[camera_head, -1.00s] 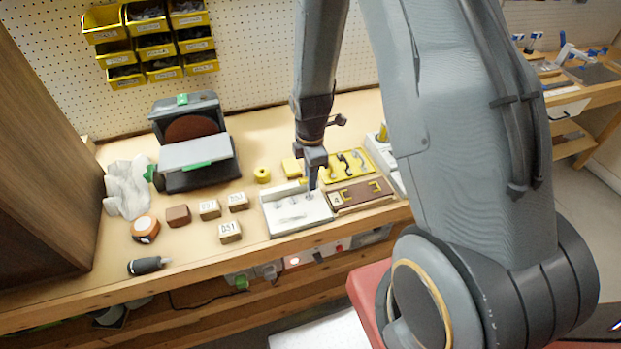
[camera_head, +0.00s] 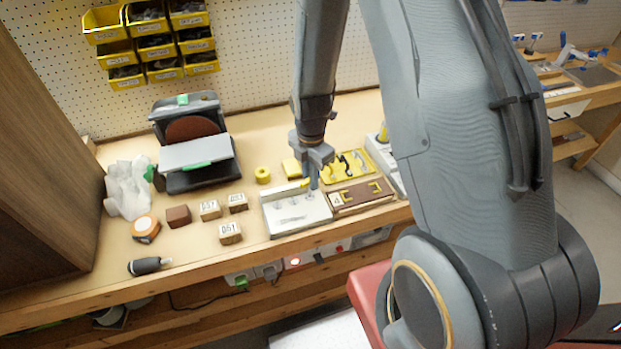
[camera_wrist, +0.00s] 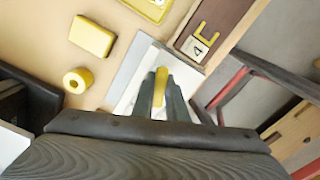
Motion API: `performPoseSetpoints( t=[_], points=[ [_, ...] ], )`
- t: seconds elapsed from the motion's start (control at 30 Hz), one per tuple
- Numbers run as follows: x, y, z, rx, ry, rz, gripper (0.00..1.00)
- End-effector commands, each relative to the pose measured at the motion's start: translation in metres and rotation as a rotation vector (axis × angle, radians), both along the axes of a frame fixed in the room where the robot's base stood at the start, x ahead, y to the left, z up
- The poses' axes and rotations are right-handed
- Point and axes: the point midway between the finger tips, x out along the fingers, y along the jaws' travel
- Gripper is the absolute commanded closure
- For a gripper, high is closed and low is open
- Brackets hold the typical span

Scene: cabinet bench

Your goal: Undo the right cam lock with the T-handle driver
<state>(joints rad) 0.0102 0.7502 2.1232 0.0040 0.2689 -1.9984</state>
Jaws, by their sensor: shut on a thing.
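My gripper (camera_head: 311,183) is over the right part of a white panel (camera_head: 284,229) on the bench. In the wrist view its fingers (camera_wrist: 160,92) are shut on a yellow bar, the handle of the T-handle driver (camera_wrist: 160,84). The driver's lower end is hidden below the fingers. Small round cam lock fittings show on the panel, but they are too small to tell apart, and the right one is hidden by my gripper. I cannot tell whether the driver tip sits in a lock.
A brown board with yellow brackets (camera_head: 357,193) lies right of the panel, with a yellow tool tray (camera_head: 345,164) behind it. A yellow ring (camera_head: 262,175), a yellow block (camera_wrist: 92,37) and wooden blocks (camera_head: 230,233) stand nearby. A sander (camera_head: 193,142) stands at the back left.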

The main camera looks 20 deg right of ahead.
Motion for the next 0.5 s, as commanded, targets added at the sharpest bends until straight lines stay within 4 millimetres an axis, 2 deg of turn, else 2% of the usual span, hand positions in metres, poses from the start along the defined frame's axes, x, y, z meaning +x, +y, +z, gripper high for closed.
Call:
performPoseSetpoints(
  t=[0.3,0.5],
  points=[
    [0.0001,0.0001,-0.0005,0.0,0.0,0.012,1.0],
    [0.0007,0.0006,-0.0006,0.0,0.0,0.222,1.0]
  ],
)
